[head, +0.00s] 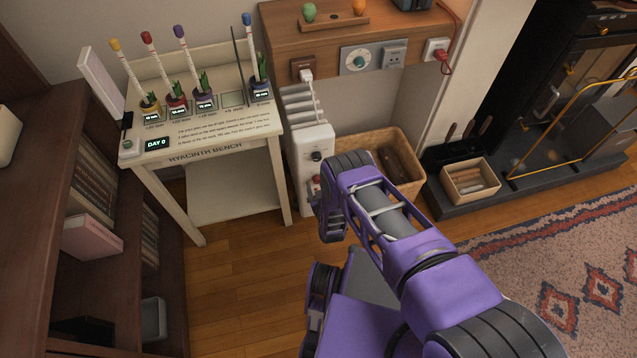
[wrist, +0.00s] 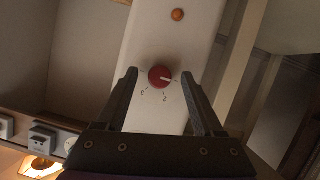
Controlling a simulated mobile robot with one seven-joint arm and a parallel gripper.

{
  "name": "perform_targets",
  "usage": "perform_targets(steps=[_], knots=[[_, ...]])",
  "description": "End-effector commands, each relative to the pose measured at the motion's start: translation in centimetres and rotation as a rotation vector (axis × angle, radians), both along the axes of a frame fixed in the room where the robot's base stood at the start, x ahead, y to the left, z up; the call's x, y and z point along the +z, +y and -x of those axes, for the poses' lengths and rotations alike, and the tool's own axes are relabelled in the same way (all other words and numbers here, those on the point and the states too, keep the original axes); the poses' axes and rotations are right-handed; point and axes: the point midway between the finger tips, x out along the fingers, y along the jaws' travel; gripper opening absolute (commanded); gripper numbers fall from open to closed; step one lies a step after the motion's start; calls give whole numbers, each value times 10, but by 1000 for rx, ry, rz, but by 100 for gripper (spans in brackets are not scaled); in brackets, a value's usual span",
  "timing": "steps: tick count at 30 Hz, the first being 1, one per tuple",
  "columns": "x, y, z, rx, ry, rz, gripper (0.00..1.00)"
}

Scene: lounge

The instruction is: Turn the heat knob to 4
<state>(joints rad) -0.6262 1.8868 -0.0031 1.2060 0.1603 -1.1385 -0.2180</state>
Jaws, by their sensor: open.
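The white heater (head: 309,142) stands against the wall, right of the bench. Its red heat knob (wrist: 160,77) shows in the wrist view, with a white pointer mark toward the picture's right and small marks around it, too small to read surely. In the wrist view my gripper (wrist: 159,75) is open, one finger on each side of the knob, with gaps between fingers and knob. The fingertips are partly hidden in the head view.
A small orange-brown round part (wrist: 177,15) lies beyond the knob on the heater. The hyacinth bench (head: 203,150) stands left, a wicker basket (head: 409,160) right, a wall shelf (head: 350,40) above. Wooden floor is clear in front of the bench.

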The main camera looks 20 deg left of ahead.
Motion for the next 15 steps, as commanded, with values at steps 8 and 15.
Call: perform_targets(steps=[8,15], knots=[[0,0,0,0,0,0,39],[0,0,0,0,0,0,0]])
